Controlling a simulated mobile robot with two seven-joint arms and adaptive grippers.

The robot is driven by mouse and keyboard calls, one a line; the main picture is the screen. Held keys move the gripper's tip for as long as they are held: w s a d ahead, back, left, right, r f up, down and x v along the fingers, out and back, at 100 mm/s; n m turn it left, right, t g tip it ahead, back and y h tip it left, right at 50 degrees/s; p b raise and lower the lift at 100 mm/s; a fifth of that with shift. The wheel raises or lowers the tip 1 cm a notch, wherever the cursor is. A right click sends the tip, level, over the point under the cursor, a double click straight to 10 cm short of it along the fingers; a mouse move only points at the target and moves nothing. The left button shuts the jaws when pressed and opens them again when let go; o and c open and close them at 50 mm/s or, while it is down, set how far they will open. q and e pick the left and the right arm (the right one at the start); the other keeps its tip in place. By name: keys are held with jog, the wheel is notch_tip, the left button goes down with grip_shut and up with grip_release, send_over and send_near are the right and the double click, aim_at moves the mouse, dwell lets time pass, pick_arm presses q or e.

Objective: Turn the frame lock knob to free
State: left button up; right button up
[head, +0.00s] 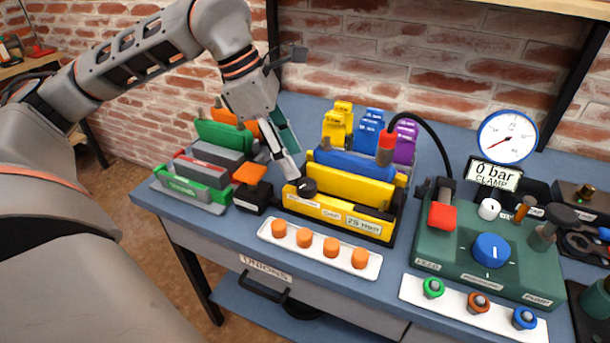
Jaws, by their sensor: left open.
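The yellow frame (340,212) stands at the middle of the bench, with small labels along its front. A black knob (306,187) sits on its front left, and I take this as the frame lock knob. Its exact pointer setting is too small to read. My left gripper (291,163) reaches down from the upper left, open, with its fingertips just above and left of the knob. I see nothing between the fingers. A clear touch between finger and knob does not show. My right gripper is not in view.
Green, grey and red blocks (200,172) stand left, by an orange-topped black box (253,185). A white strip with orange caps (320,247) lies in front. A green pump unit (490,250) with blue dial stands right, under a gauge (507,137). A brick wall is behind.

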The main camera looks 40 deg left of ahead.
aim_at(306, 184)
pick_arm(q)
jog(key=b+x, duration=0.1)
jog(key=x, duration=0.5)
jog(key=shift+w+d+f, duration=0.15)
jog(key=shift+f, duration=0.2)
jog(key=shift+r, duration=0.1)
jog(key=c, duration=1.1)
